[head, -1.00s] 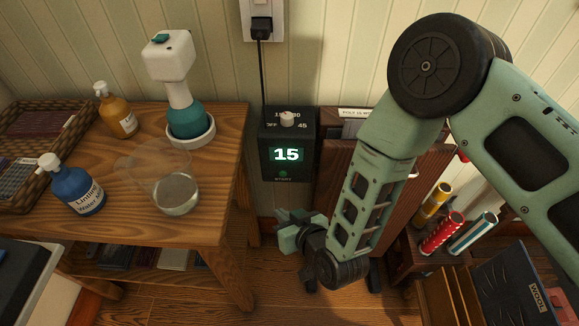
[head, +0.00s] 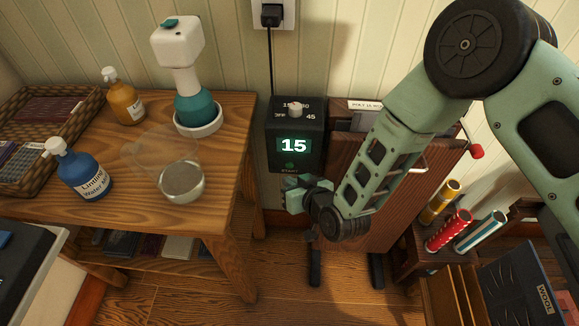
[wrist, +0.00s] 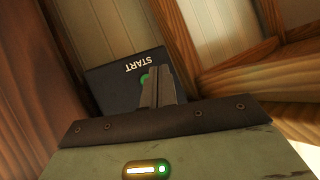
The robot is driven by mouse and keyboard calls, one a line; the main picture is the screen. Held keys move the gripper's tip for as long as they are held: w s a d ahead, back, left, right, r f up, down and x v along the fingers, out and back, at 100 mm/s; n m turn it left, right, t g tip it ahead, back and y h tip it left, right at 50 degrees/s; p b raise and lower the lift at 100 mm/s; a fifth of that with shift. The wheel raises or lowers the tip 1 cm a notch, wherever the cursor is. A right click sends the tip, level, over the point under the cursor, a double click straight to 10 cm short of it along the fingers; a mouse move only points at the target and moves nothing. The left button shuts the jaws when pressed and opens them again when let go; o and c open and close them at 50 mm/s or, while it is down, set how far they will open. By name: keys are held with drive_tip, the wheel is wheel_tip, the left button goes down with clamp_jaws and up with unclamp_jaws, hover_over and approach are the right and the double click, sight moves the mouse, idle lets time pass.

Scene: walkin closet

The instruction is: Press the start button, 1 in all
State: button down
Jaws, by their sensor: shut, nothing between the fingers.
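The black timer box (head: 270,150) hangs below the wall outlet, with a white dial on top and a lit display reading 15. Its green start button (head: 289,165) is low on the front face. My gripper (head: 290,186) is shut and empty, just below the button in the head view. In the wrist view the START label (wrist: 138,64) appears upside down, and the green button (wrist: 144,77) is partly hidden behind the tips of my closed fingers (wrist: 160,80). I cannot tell whether the fingertips touch the button.
A wooden table (head: 225,150) stands to the left, with a blue bottle (head: 85,175), an amber bottle (head: 124,98), a teal-and-white device (head: 190,80) and a clear cup (head: 182,182). A brown wooden panel (head: 340,170) stands close on the right, behind my arm.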

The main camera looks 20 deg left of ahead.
drive_tip(key=shift+w+a, duration=0.15)
drive_tip(key=shift+w, duration=0.75)
idle(1.4)
drive_tip(key=shift+w+a+b, duration=0.1)
drive_tip(key=shift+w+b, duration=0.2)
drive_tip(key=shift+w, duration=0.1)
drive_tip(key=shift+w+a, duration=0.1)
drive_tip(key=shift+w, duration=0.25)
idle(0.5)
idle(0.4)
drive_tip(key=shift+s+d, duration=0.2)
drive_tip(key=shift+s, duration=0.55)
drive_tip(key=shift+s+d, duration=0.2)
drive_tip(key=shift+s, duration=0.6)
drive_tip(key=shift+s+d, duration=0.2)
drive_tip(key=shift+s, duration=0.65)
drive_tip(key=shift+s+d, duration=0.2)
drive_tip(key=shift+s, duration=0.6)
